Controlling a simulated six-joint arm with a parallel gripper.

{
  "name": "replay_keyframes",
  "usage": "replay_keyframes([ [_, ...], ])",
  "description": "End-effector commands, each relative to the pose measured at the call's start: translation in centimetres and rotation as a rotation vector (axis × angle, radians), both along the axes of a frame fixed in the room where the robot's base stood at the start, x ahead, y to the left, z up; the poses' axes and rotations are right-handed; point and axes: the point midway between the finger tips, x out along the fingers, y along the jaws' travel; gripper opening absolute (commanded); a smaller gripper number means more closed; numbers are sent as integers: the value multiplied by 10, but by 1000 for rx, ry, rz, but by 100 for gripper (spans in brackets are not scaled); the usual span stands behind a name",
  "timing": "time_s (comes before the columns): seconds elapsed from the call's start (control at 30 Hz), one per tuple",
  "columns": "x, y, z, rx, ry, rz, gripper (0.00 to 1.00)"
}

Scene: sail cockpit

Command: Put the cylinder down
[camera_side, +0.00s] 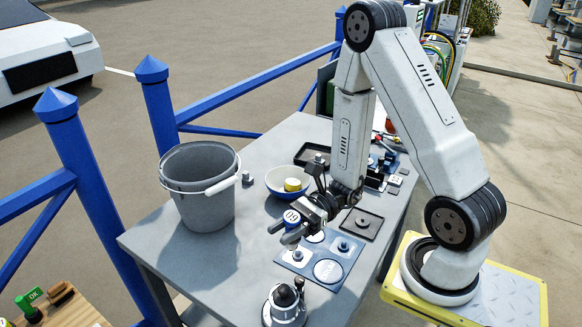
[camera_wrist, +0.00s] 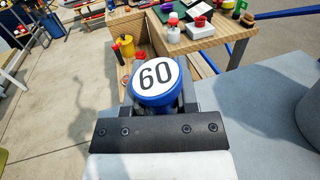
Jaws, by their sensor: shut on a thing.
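The cylinder (camera_side: 291,217) is blue with a white top. In the wrist view the cylinder (camera_wrist: 158,84) fills the middle, and its white face reads "60". My gripper (camera_side: 298,223) is shut on it and holds it with the top face up, near the left edge of a blue-grey board (camera_side: 309,269) on the table. The board carries white round spots and two small knobbed pieces. The cylinder's lower end is partly hidden by the fingers, so I cannot tell its exact gap to the board.
A grey bucket (camera_side: 205,197) stands at the left. A blue-rimmed bowl (camera_side: 275,187) with a yellow piece sits behind the gripper. A black tray (camera_side: 375,232) lies right of it. A winch (camera_side: 286,306) stands at the front edge. The table between bucket and board is bare.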

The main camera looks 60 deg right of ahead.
Motion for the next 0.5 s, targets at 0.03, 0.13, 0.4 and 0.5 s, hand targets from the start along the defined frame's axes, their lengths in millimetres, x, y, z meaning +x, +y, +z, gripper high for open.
replay_keyframes([
  [0.03, -5, 0, -1, 0, -1, 42, 0],
  [0.13, -17, 0, -2, 0, -1, 134, 0],
  [0.4, -49, -8, -7, 1, 0, 383, 0],
  [0.5, -61, -14, -10, 1, 0, 475, 0],
])
